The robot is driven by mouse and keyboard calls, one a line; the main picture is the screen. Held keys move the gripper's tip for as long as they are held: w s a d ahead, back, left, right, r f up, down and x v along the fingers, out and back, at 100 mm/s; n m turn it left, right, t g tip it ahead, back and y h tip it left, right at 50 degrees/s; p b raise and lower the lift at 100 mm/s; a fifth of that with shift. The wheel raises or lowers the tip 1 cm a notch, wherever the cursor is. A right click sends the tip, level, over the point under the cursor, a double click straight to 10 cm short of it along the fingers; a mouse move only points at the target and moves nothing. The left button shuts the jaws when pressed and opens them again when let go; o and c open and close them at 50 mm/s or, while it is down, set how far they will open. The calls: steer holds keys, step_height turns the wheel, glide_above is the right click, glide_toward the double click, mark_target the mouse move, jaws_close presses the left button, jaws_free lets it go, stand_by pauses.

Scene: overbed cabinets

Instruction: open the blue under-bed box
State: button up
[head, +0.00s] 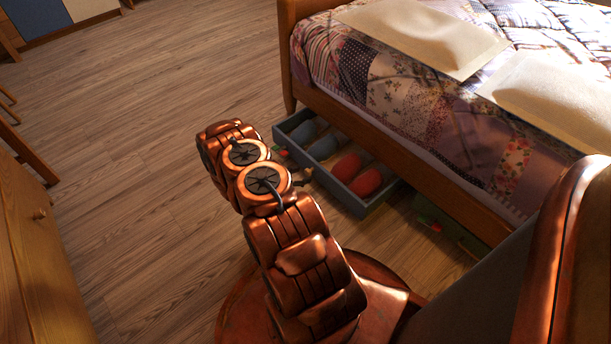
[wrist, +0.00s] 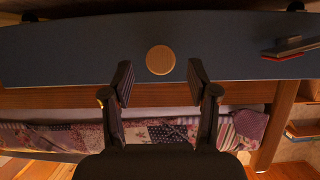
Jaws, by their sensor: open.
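The blue under-bed box (head: 347,200) stands partly out from under the bed in the head view, its open top showing red and blue rounded items (head: 368,182). In the wrist view its blue front (wrist: 85,45) fills the upper part, with a round wooden knob (wrist: 160,60) near the middle. My gripper (wrist: 159,76) is open, one finger on each side of the knob, which shows between and just above the fingertips. I cannot tell how far the fingertips are from the front.
A green box (head: 440,228) sits under the bed to the right. The bed (head: 425,95) has a patchwork quilt and pillows. A wooden cabinet (head: 35,240) stands at the left. The wooden floor (head: 150,130) between is clear.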

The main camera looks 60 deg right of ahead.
steer(key=shift+b+x, duration=0.45)
steer(key=shift+x, duration=1)
steer(key=shift+w, duration=0.1)
jaws_close()
